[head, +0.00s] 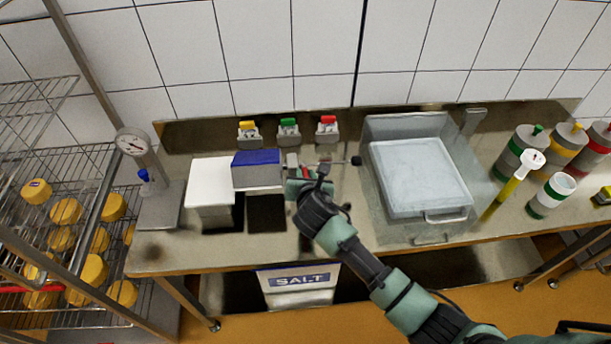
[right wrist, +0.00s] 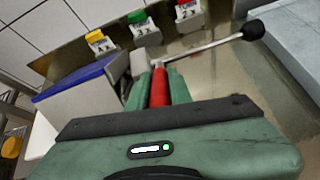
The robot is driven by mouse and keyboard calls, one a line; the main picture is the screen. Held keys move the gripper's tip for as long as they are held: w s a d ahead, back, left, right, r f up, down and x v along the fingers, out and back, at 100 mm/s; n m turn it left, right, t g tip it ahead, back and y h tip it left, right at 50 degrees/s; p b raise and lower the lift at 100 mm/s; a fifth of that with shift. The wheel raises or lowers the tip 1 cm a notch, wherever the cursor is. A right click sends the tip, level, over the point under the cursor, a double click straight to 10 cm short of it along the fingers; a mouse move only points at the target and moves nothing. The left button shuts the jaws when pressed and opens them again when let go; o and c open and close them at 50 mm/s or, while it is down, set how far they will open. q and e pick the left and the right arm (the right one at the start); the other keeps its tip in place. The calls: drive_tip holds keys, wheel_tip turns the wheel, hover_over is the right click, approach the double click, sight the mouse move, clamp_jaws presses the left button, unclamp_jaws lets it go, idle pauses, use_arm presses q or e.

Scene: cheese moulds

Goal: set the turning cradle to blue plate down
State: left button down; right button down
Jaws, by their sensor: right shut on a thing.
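The turning cradle (head: 258,178) stands on the bench left of centre as a grey block. Its blue plate (head: 255,157) is on top, facing up; it also shows in the right wrist view (right wrist: 78,82). A thin metal lever with a black knob (head: 356,161) reaches out to the right from the cradle's side. My right gripper (head: 300,179) is at the cradle's right side. In the right wrist view its fingers are shut on a red handle (right wrist: 159,88), beside the cradle. My left gripper is not in view.
A white box (head: 210,175) stands directly left of the cradle. A dial gauge press (head: 133,144) is further left. Yellow, green and red tagged clips (head: 289,131) stand behind. A clear basin (head: 400,230) is to the right, with bottles (head: 520,150) beyond.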

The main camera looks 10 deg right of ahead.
drive_tip(key=shift+w+r+g, duration=0.2)
drive_tip(key=shift+r+g, duration=0.1)
idle(0.5)
drive_tip(key=c, duration=1.3)
unclamp_jaws()
drive_tip(key=shift+r, duration=0.1)
drive_tip(key=shift+b+v, duration=0.8)
drive_tip(key=shift+v, duration=3)
